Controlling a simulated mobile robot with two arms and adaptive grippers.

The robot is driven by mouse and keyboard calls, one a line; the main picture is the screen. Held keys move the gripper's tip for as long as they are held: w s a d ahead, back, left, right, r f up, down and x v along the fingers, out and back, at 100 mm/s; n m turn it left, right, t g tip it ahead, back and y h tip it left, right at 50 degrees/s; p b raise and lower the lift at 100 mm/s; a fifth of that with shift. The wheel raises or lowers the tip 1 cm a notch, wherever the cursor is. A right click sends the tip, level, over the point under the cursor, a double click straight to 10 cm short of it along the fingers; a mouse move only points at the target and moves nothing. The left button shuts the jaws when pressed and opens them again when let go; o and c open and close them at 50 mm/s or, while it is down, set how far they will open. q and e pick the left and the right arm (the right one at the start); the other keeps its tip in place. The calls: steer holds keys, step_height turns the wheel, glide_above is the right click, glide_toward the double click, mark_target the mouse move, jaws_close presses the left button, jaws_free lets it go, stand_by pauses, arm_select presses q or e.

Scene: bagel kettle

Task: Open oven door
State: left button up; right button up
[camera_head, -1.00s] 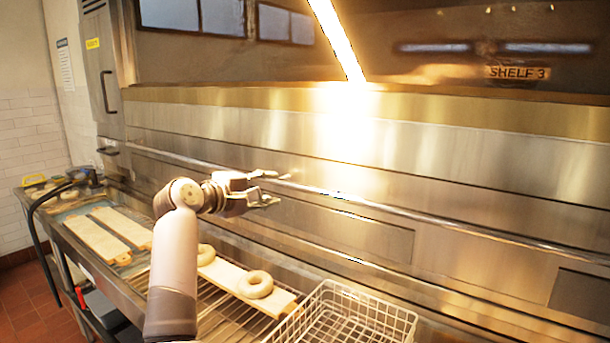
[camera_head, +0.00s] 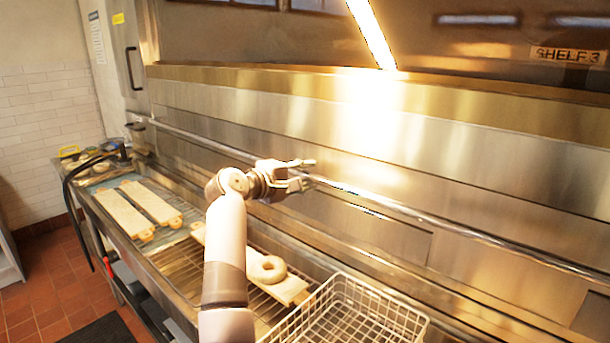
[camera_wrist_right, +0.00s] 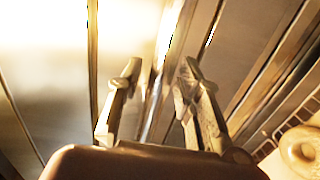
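The oven front (camera_head: 330,120) is a wide steel face with a long horizontal bar handle (camera_head: 440,222) running across it. The door looks shut. My right gripper (camera_head: 308,174) is at the bar, with its two fingers apart and pointing toward the oven. In the right wrist view the bar (camera_wrist_right: 160,80) runs between the open fingertips (camera_wrist_right: 158,78). I see a gap on each side of it, and I cannot tell whether a finger touches it. My left gripper is not in view.
A wire basket (camera_head: 345,310) stands below the bar at front right. A board (camera_head: 235,262) with a bagel (camera_head: 268,268) lies on the rack beneath my right arm. Two more boards (camera_head: 150,203) lie further left. A dark hose (camera_head: 70,190) hangs over the counter's left end.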

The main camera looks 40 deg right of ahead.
steer(key=shift+d, duration=0.1)
jaws_close()
stand_by(0.5)
